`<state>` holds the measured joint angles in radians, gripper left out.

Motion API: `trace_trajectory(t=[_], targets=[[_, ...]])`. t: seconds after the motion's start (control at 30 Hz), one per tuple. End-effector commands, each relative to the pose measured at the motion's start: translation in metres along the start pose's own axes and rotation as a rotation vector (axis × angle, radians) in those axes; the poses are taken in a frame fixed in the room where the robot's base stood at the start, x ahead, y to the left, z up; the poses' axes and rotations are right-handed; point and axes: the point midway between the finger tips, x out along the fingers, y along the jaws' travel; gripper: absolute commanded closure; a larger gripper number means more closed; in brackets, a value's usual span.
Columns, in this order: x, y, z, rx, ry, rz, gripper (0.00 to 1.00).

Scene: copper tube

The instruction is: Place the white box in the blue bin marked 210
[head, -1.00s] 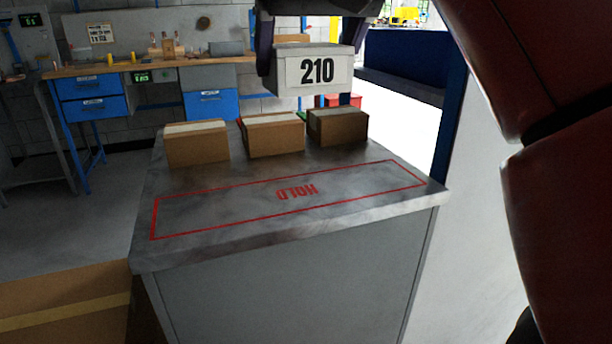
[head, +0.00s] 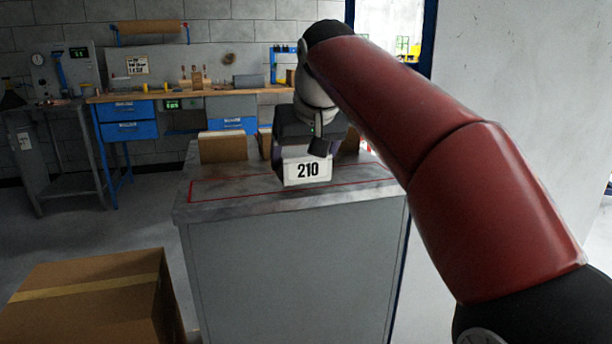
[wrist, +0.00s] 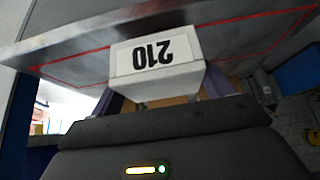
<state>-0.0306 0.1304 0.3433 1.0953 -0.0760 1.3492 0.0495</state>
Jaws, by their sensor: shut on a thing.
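The white box (head: 307,171) has a black 210 on its near face. My gripper (head: 308,153) is shut on it, with a dark finger on its left side in the head view. The box looks level and is over the red-outlined part of the grey counter (head: 240,207); I cannot tell whether it touches the top. In the wrist view the white box (wrist: 158,58) appears upside down between the fingers of my gripper (wrist: 165,95). No blue bin marked 210 is in view.
A brown carton (head: 222,147) stands at the counter's back left; others are partly hidden behind my arm. A large taped carton (head: 95,295) is at the lower left. A workbench (head: 180,93) with blue drawers (head: 128,121) stands behind. A white wall (head: 530,90) is at right.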

Motion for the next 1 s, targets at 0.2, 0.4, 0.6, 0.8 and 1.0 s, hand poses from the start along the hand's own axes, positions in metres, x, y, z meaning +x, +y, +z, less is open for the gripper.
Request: trace_trajectory(t=[0.2,0.4,0.6,0.8,1.0], targets=[[0.017,-0.0005,0.0103,0.0,0.0,0.0,0.52],[0.0158,-0.0005,0.0097,0.0,-0.001,0.0,0.52],[0.0186,-0.0006,0.0114,0.0,-0.002,0.0,0.1],[0.0186,-0.0005,0.0114,0.0,-0.002,0.0,0.0],[0.0122,-0.0005,0.0088,0.0,-0.002,0.0,0.0]])
